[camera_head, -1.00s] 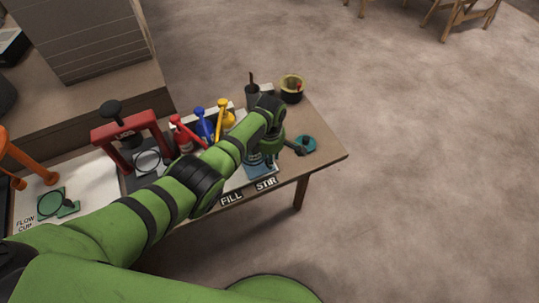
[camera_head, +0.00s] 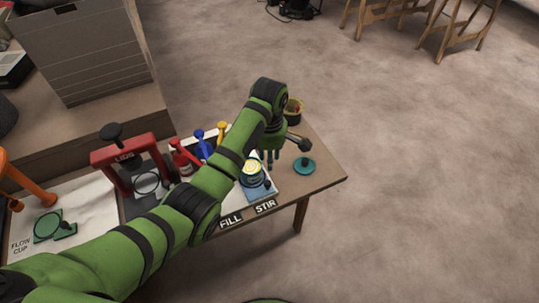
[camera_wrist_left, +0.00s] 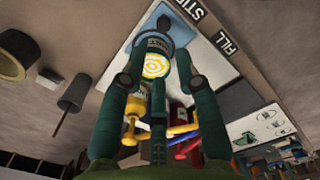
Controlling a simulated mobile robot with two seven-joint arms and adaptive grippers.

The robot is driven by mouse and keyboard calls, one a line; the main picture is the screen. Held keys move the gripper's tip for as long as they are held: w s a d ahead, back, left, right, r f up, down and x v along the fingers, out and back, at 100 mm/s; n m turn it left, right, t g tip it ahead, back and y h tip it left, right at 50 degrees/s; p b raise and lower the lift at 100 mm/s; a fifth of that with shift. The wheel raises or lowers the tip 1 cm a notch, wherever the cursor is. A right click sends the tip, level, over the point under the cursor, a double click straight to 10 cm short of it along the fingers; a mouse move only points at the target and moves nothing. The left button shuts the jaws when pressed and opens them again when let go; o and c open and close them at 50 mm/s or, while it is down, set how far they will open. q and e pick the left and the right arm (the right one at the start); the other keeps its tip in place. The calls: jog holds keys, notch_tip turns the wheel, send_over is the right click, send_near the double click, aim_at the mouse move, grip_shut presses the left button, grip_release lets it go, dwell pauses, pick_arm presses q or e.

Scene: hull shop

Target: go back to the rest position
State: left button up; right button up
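My left arm reaches in from the left over the workbench (camera_head: 318,174). My left gripper (camera_head: 269,163) hangs above the bench, just right of and behind a can with a yellow and white swirl inside (camera_head: 252,172). In the left wrist view the fingers (camera_wrist_left: 156,80) are spread apart with nothing held between them. The open can (camera_wrist_left: 156,66) shows beyond the fingertips, on its blue stand at the stir place. My right gripper is not in view.
A dark pot (camera_head: 293,110) stands behind. Red, blue and yellow bottles (camera_head: 200,143) and a red LIDS press (camera_head: 128,158) stand left.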

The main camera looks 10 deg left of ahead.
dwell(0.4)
pick_arm(q)
jog(key=s+a+f+m+t, duration=0.1)
jog(key=s+a+f+m, duration=0.15)
jog(key=s+m, duration=0.2)
jog(key=s+a+f+m+h, duration=0.1)
jog(key=s+a+f+m, duration=0.15)
jog(key=s, duration=0.35)
jog(key=s+a+f+m+t, duration=0.1)
jog(key=s+f+m, duration=0.2)
jog(key=s+m, duration=0.2)
jog(key=s+a+r+m+t, duration=0.1)
jog(key=s+a+r+m, duration=0.15)
jog(key=s+m, duration=0.3)
jog(key=s+a+r+m+t, duration=0.1)
jog(key=s+a+r+m, duration=0.1)
jog(key=s+a+m, duration=0.4)
jog(key=s+d+f+n+g, duration=0.1)
jog(key=s+f, duration=0.1)
jog(key=f, duration=1)
jog(key=s+d+f+g, duration=0.1)
jog(key=f, duration=1.1)
jog(key=s+a+f+g+y, duration=0.1)
jog(key=s+a+f, duration=0.1)
jog(key=s+f, duration=1.1)
jog(key=s, duration=0.2)
jog(key=shift+s+a+f, duration=0.15)
jog(key=shift+s+a, duration=0.05)
jog(key=shift+s, duration=0.2)
